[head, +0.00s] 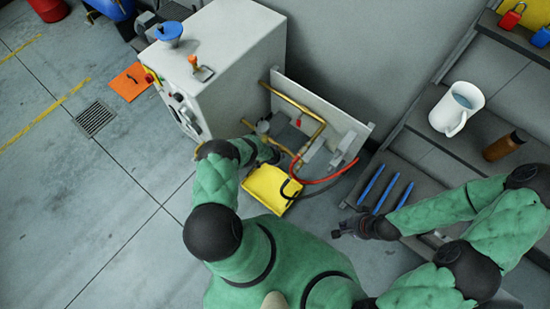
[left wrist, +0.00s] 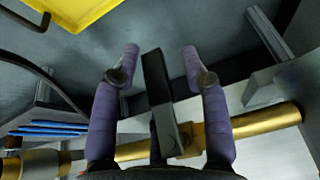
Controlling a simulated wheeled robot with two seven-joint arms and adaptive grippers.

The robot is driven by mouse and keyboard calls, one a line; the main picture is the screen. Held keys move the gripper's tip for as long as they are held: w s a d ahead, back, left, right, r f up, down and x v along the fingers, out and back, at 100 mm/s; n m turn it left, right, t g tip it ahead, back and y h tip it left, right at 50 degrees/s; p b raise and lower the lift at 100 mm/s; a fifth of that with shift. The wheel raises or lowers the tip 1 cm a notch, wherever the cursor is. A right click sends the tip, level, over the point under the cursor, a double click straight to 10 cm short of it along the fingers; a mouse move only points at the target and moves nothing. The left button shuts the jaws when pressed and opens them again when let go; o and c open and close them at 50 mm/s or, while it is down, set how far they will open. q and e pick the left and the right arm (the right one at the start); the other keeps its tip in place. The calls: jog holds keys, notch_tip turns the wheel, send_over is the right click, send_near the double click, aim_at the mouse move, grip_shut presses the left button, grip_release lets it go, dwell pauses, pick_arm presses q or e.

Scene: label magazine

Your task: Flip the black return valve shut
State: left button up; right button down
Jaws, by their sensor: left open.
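The black valve handle (left wrist: 156,80) shows in the left wrist view as a flat dark lever standing out from the brass pipe (left wrist: 265,119). My left gripper (left wrist: 161,58) is open, with its purple-padded fingers on either side of the handle and a visible gap to each. In the head view my left gripper (head: 274,154) is beside the brass piping (head: 300,107) on the grey panel; the forearm and wrist hide the handle there. My right gripper (head: 342,231) hangs empty over the floor, away from the piping; its finger opening is too small to judge.
A yellow tray (head: 262,189) is below the pipes, with a red hose (head: 325,180) and black hoses beside it. The grey machine cabinet (head: 225,70) stands behind left. Steps at right hold blue bars (head: 371,184), a white jug (head: 452,112) and a brown bottle (head: 503,146). Left floor is mostly clear.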

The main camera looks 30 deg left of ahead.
pick_arm(q)
jog(key=v, duration=1.1)
jog(key=shift+r, duration=0.35)
jog(key=shift+a, duration=0.1)
jog(key=shift+s, duration=0.1)
dwell(0.6)
